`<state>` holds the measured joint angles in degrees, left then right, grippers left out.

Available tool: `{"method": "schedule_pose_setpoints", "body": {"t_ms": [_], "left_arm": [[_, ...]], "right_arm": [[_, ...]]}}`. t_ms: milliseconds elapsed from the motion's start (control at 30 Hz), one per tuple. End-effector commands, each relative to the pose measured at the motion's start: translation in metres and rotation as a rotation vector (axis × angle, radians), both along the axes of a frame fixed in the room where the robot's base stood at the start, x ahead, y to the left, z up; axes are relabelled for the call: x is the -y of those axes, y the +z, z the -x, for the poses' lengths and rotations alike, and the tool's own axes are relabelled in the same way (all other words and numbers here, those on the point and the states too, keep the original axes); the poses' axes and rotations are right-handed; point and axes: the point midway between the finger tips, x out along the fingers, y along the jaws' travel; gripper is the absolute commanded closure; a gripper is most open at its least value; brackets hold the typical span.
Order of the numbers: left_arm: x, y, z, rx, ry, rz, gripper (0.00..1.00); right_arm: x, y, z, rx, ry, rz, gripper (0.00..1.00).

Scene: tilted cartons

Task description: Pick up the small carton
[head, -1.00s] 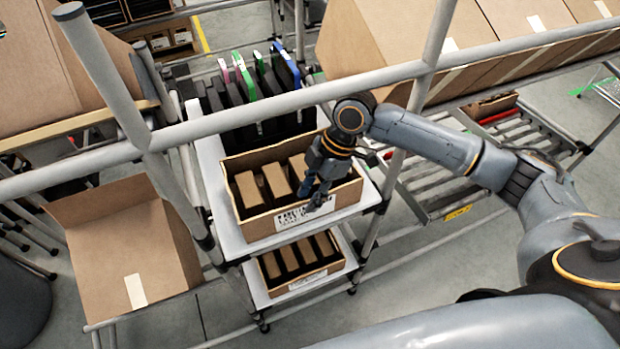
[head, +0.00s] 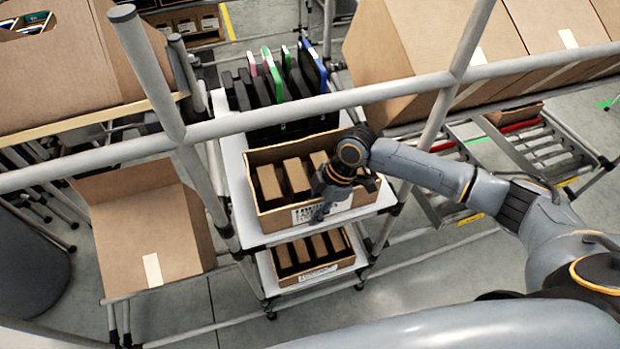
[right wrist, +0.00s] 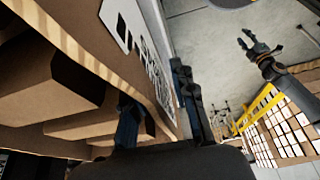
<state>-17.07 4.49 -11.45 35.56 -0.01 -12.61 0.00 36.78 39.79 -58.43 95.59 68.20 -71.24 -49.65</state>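Small brown cartons stand in a row in the open cardboard box (head: 262,222) on the upper shelf; a left carton (head: 269,184), a middle carton (head: 296,176) and a right carton (head: 319,161) show. My right gripper (head: 319,214) is over the box's front right part, by its white label, and partly hides it. In the right wrist view its two fingers (right wrist: 158,112) are apart near the box's labelled wall; cartons (right wrist: 45,80) lie left of them. My left gripper (right wrist: 254,42) shows there too, fingers apart, away from the box.
A lower box (head: 318,277) holds several similar cartons. A grey rack rail (head: 290,107) crosses in front of the shelf. Dark upright items (head: 265,90) stand behind the upper box. Large cartons (head: 150,225) stand left, others (head: 410,45) right.

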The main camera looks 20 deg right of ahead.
Motion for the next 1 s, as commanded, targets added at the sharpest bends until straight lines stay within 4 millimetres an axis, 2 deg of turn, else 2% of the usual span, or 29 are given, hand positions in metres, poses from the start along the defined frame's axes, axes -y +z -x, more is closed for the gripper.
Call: {"method": "schedule_pose_setpoints", "body": {"t_ms": [33, 100, 533, 733, 1000], "left_arm": [[0.001, 0.0, 0.001, 0.0, -0.001, 0.001, 0.6], [0.001, 0.0, 0.001, -0.001, -0.001, 0.002, 0.6], [0.001, -0.001, 0.002, -0.002, -0.002, 0.001, 0.6], [0.001, -0.013, 0.002, -0.002, -0.001, 0.0, 0.6], [0.0, -0.029, 0.002, -0.003, -0.001, -0.001, 0.6]], "right_arm": [[0.0, 0.0, 0.0, 0.0, 0.0, 0.0, 0.89], [0.0, 0.0, 0.0, 0.0, 0.0, 0.0, 1.0], [0.0, 0.001, 0.0, 0.002, 0.0, -0.001, 1.0], [0.0, 0.008, 0.004, 0.004, 0.002, -0.002, 1.0], [0.0, 0.067, 0.002, 0.008, 0.002, -0.002, 1.0]]}}
